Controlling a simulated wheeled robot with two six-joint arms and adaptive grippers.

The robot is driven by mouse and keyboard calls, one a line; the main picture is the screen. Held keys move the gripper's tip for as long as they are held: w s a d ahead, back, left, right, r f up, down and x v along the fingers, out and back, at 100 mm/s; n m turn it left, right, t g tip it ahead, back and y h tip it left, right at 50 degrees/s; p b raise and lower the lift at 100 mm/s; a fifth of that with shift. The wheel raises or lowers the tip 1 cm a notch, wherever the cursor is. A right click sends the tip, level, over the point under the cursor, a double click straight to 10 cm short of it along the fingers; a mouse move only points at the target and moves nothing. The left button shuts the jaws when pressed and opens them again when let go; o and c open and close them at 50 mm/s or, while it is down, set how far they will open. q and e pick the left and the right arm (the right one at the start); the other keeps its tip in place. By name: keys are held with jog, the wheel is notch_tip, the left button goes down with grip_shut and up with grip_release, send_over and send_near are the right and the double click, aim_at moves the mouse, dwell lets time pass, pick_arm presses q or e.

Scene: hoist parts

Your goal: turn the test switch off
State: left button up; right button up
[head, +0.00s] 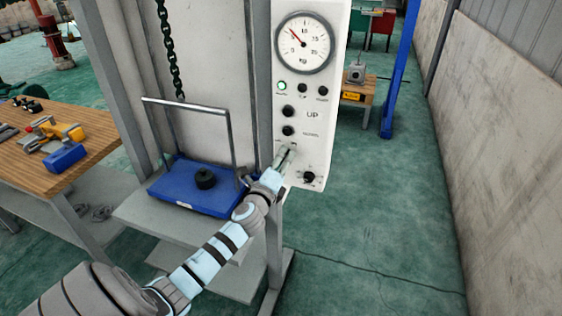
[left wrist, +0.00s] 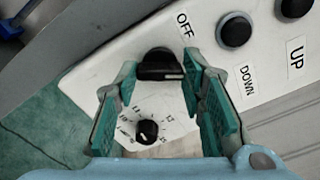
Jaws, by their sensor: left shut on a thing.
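The test switch (left wrist: 158,62) is a black rotary knob on the white control panel (head: 325,120), with an OFF label (left wrist: 185,24) beside it. A pale mark shows on the knob's edge facing my gripper; it does not clearly line up with the label. My left gripper (head: 286,156) reaches the lower part of the panel and hides the switch in the head view. In the left wrist view its green fingers (left wrist: 158,74) stand on both sides of the knob, shut on it. My right gripper is not in view.
A dial knob (left wrist: 147,131) sits below the switch. DOWN (left wrist: 234,32) and UP (left wrist: 296,6) buttons are close by. A gauge (head: 304,43) tops the panel. A wooden bench (head: 50,145) stands further left.

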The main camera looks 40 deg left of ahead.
pick_arm(q)
jog(key=n+b, duration=0.4)
jog(key=n, duration=0.7)
jog(key=shift+f+n, duration=0.15)
jog(key=shift+n, duration=0.15)
dwell(0.4)
jog(key=o, duration=1.1)
jog(key=shift+o, duration=0.2)
